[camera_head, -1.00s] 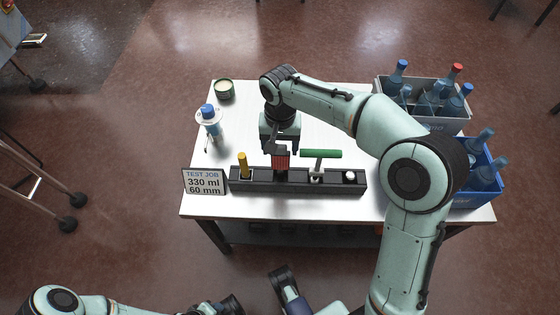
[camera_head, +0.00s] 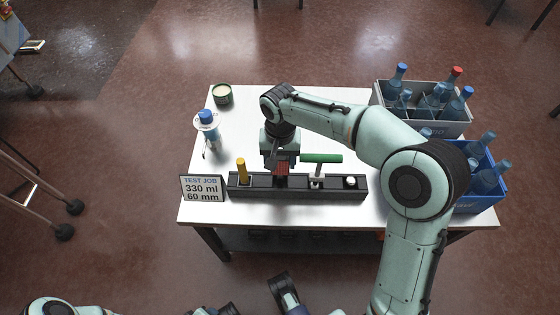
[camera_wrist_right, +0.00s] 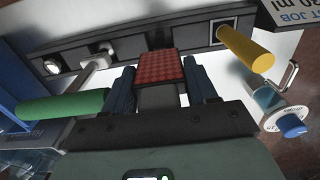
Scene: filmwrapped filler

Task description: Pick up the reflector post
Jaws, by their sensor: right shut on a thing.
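The reflector post, with a red ribbed face (camera_head: 281,169), stands in the long black rack (camera_head: 240,191) on the white table. In the right wrist view its red top (camera_wrist_right: 160,67) lies between the two dark fingers. My right gripper (camera_head: 281,158) is shut on it from above. The post's lower part is hidden by the rack, and I see no gap showing it lifted clear.
The rack also holds a yellow cylinder (camera_head: 241,169), a green-handled T-shaped piece (camera_head: 321,158) and a small white-topped piece (camera_head: 350,182). A sign (camera_head: 203,188), bottle (camera_head: 208,125) and green tin (camera_head: 222,94) stand left. Grey (camera_head: 455,128) and blue (camera_head: 489,200) bottle crates stand right.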

